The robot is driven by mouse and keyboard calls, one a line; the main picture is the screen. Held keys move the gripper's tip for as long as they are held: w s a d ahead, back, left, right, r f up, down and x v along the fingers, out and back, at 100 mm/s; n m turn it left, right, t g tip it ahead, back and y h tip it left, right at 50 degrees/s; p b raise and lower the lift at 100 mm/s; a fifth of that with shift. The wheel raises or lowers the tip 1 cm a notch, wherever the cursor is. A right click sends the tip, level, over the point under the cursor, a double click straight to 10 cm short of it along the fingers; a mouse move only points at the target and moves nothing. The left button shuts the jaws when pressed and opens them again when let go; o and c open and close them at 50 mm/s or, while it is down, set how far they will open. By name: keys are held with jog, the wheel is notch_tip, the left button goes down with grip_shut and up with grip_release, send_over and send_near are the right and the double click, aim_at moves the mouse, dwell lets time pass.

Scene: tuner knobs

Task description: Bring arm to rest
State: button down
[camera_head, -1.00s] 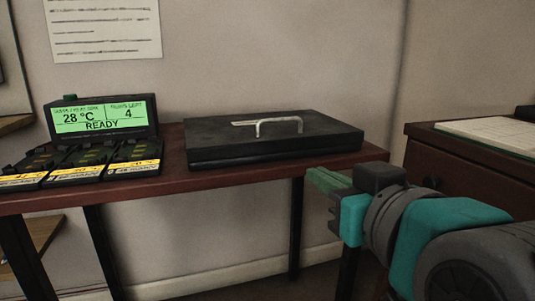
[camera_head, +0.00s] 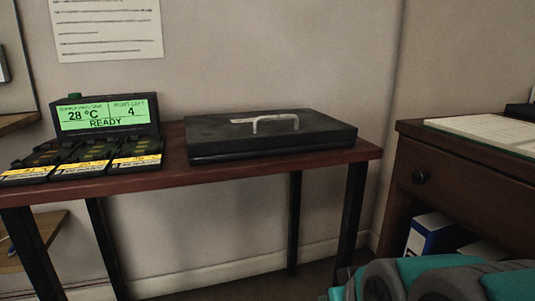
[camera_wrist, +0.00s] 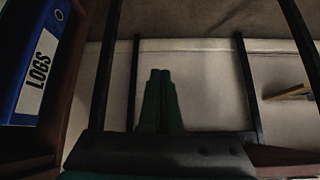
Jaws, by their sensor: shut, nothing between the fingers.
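My gripper shows in the wrist view (camera_wrist: 160,74) as two green fingers side by side, shut with nothing between them. Below the fingers is a dark wrist edge. In the head view only my teal and grey arm shows at the lower right corner, low in front of the wooden cabinet; the fingers are out of that picture.
A dark red table (camera_head: 270,176) holds a black lidded case (camera_head: 270,138) with a metal handle and a device with a green display (camera_head: 106,114) reading 28 °C, 4, READY. A wooden cabinet (camera_head: 455,165) stands right. A blue LOGS binder (camera_wrist: 45,62) shows at left.

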jog(key=s+d+f+m+g+h, duration=0.1)
jog(key=s+d+f+g, duration=0.2)
jog(key=s+f+g, duration=0.3)
jog(key=s+d+f+m+g+h, duration=0.15)
jog(key=s+f+g, duration=0.25)
jog(key=s+f, duration=0.4)
notch_tip(320, 180, up, 15)
jog(key=p, duration=1.5)
jog(key=shift+d, duration=0.25)
jog(key=shift+r+n+y, duration=0.1)
jog(key=shift+n+y, duration=0.15)
